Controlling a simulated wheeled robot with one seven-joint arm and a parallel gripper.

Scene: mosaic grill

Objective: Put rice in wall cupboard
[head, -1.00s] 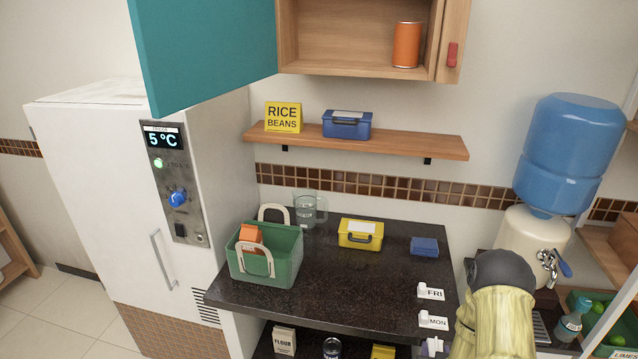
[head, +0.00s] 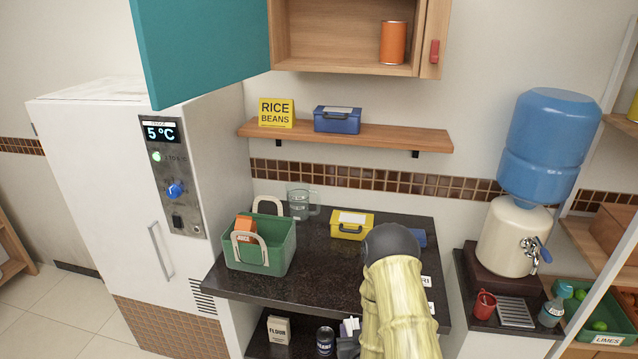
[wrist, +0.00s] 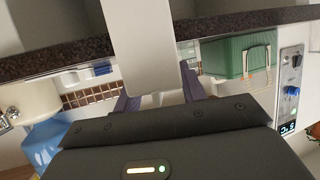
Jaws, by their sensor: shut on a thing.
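The wall cupboard (head: 335,45) is at the top of the head view, its teal door (head: 200,50) swung open to the left. An orange can (head: 393,43) stands inside at the right; the visible floor left of it is clear. My gripper (wrist: 157,97) is shut on a pale, flat-faced package (wrist: 150,45) in the wrist view. No label shows on it, so I cannot read whether it is rice.
The dark counter (head: 315,270) holds a green basket (head: 260,255), glass jug, yellow box (head: 350,226) and blue box. Above it, a wooden shelf (head: 400,137) carries a RICE BEANS sign (head: 277,113) and blue case. Flour (head: 278,330) and a dark can (head: 325,341) stand below.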

